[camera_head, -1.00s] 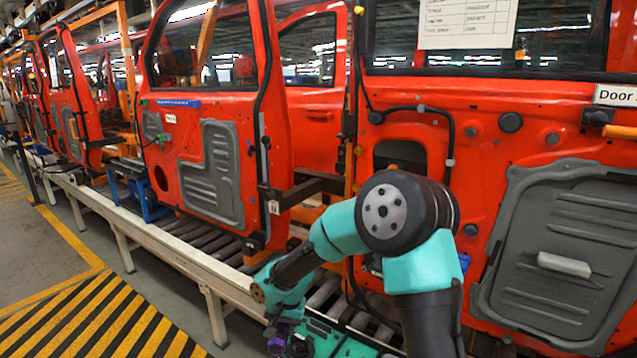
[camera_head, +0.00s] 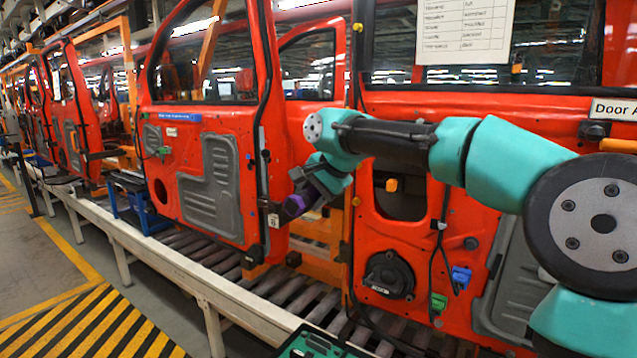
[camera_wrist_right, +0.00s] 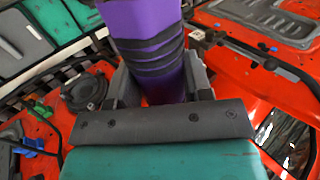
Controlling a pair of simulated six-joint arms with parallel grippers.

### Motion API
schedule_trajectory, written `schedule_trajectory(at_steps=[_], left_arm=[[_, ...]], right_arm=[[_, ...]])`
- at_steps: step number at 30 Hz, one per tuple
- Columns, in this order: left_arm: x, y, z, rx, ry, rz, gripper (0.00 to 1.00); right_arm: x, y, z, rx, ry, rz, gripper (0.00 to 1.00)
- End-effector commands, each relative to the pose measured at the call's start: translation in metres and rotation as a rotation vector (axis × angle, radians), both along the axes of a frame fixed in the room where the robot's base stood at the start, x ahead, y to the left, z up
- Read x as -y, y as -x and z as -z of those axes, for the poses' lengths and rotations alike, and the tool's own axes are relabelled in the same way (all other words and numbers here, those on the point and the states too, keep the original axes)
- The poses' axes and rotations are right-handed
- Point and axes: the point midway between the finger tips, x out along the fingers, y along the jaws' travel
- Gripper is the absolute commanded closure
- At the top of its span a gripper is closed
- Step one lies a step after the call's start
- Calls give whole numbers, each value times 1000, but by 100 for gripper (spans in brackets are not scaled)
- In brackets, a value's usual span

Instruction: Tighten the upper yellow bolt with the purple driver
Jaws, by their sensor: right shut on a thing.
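My right gripper (camera_head: 312,197) is shut on the purple driver (camera_head: 295,205) and holds it up in front of the gap between two red doors. In the right wrist view the driver (camera_wrist_right: 150,42) stands between the two grey fingers (camera_wrist_right: 156,82); its tip is out of view. The driver is apart from both, left of the lower one. My left gripper is not in view.
A green tool case (camera_head: 310,346) is at the bottom edge. The near red door (camera_head: 450,105) bears a black speaker (camera_head: 389,275) and hanging blue and green connectors. A second red door (camera_head: 200,190) stands to the left on the roller conveyor (camera_head: 190,265).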

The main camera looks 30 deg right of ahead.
Motion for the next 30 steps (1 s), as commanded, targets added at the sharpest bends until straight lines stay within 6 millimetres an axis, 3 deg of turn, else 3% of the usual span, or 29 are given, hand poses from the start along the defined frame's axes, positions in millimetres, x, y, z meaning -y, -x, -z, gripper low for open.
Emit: schedule_trajectory(at_steps=[1,6,20,30], left_arm=[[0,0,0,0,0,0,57],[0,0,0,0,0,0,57],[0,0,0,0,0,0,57],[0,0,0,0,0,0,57]], right_arm=[[3,5,-14,19,-6,10,100],[9,14,-34,36,-15,23,100],[11,14,-34,36,-16,26,100],[29,4,-34,34,-15,26,100]])
